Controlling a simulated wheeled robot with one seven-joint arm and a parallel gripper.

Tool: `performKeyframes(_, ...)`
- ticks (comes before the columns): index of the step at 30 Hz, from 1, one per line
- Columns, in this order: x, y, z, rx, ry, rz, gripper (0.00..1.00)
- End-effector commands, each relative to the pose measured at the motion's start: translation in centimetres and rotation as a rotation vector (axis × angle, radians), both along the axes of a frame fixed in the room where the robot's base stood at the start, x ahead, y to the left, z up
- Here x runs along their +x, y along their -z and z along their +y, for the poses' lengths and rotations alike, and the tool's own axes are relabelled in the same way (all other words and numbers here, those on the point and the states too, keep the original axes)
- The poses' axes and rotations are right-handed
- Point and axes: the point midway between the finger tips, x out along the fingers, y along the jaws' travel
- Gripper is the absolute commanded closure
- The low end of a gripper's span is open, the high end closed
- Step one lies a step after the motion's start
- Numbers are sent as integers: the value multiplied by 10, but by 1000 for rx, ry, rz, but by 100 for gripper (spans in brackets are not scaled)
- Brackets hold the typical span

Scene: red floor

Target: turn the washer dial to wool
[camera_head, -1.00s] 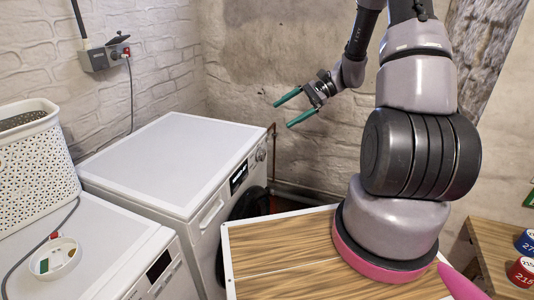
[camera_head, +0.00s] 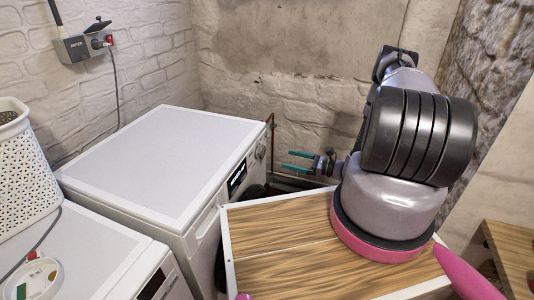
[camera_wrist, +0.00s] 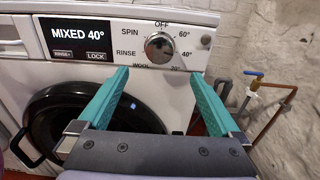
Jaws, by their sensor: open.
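The washer dial (camera_wrist: 159,46) is a round silver knob on the white washer's front panel, with OFF, SPIN, RINSE, WOOL, 40° and 60° around it. The WOOL label (camera_wrist: 141,66) is at its lower left. The washer display (camera_wrist: 76,34) reads MIXED 40°. The dial shows small in the head view (camera_head: 261,151). My gripper (camera_wrist: 159,73) is open, with teal fingers spread to either side below the dial in the wrist view. In the head view, my gripper (camera_head: 287,160) points left towards the panel, apart from the dial. Nothing is between the fingers.
The washer's dark round door (camera_wrist: 90,118) is below the panel. Pipes with a blue valve (camera_wrist: 252,73) run along the wall to the right. A second white machine (camera_head: 90,250) stands nearer, with a white basket (camera_head: 25,165) on it.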

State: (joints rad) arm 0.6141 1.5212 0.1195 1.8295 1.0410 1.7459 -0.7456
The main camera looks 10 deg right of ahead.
Motion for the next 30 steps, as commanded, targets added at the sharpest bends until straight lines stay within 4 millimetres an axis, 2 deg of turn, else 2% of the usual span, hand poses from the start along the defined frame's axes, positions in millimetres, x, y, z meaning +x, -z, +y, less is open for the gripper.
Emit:
performKeyframes(5,12,0,20,1,-4,-1,1)
performKeyframes(12,38,0,59,-1,-5,-2,1)
performKeyframes(18,53,0,81,-1,-4,0,1)
performKeyframes(30,58,0,88,0,-2,0,1)
